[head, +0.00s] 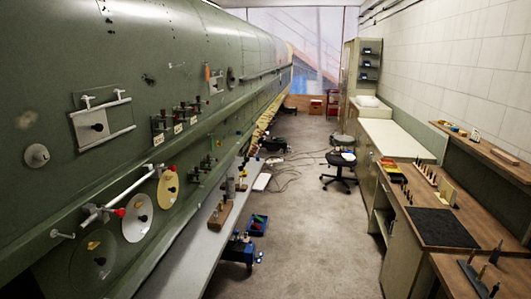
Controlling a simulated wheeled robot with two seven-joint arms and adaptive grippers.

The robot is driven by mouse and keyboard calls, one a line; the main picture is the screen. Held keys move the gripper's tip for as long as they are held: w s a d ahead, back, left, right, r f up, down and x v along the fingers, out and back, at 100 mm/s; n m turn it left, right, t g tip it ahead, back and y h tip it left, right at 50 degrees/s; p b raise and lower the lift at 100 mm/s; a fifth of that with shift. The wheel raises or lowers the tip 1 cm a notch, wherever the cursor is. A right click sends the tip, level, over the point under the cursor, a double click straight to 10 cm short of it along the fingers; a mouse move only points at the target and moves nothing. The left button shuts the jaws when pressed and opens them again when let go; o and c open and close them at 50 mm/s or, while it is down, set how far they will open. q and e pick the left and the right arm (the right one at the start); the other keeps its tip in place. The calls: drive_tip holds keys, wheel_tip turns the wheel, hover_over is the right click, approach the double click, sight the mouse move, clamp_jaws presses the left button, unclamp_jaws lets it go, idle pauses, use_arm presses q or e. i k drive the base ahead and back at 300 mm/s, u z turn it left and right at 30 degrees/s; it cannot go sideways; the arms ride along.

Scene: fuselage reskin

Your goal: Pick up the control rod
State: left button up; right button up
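A long white rod (122,195) lies slanted along the lower side of the green fuselage (60,130) at the left. It looks like the control rod, but I cannot be sure. A red piece (119,212) sits just below its middle, and its right end is near a yellow disc (167,188). Whether the rod is fixed or rests on supports is too small to tell. Neither of my grippers is in view.
A narrow grey bench (190,258) runs below the fuselage, with a wooden block (219,215) on it. Workbenches (440,227) line the right wall. A black stool (340,160) and cables stand farther down the aisle, whose near floor (310,250) is clear.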

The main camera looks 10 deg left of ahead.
sight(114, 201)
drive_tip(key=z, duration=0.1)
drive_tip(key=i, duration=0.4)
drive_tip(key=u, duration=1.45)
